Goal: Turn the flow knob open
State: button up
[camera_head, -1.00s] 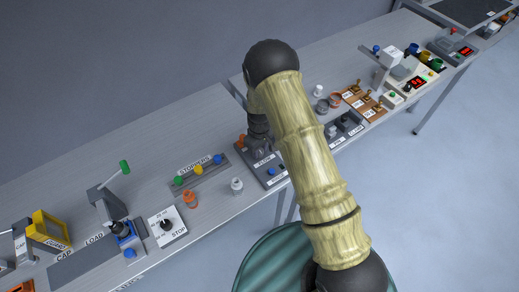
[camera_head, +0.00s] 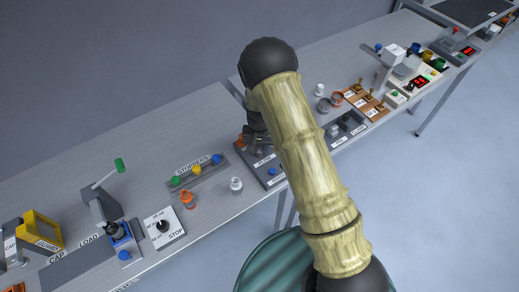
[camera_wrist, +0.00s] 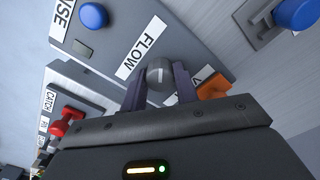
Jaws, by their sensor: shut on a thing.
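The flow knob (camera_wrist: 159,72) is a round dark grey knob with a light line on its face, beside the white FLOW label (camera_wrist: 140,47) on a grey panel. My gripper (camera_wrist: 159,84) is shut on it, one dark finger on each side. In the head view my gripper (camera_head: 256,143) is low over the panel (camera_head: 270,174), and the knob is hidden there behind my gripper and arm.
An orange part (camera_wrist: 213,87) sits close beside the right finger. A blue button (camera_wrist: 93,15) is on the same panel. The stopper rack (camera_head: 197,172), an orange bottle (camera_head: 188,200) and a white bottle (camera_head: 236,185) stand to the left.

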aim_at(259, 149)
jog(key=m, duration=0.3)
jog(key=shift+m, duration=2.2)
jog(key=o, duration=1)
jog(key=shift+r, duration=0.1)
notch_tip(259, 149, up, 17)
jog(key=b, duration=0.2)
jog(key=shift+r+b, duration=0.15)
jog(key=shift+b, duration=0.25)
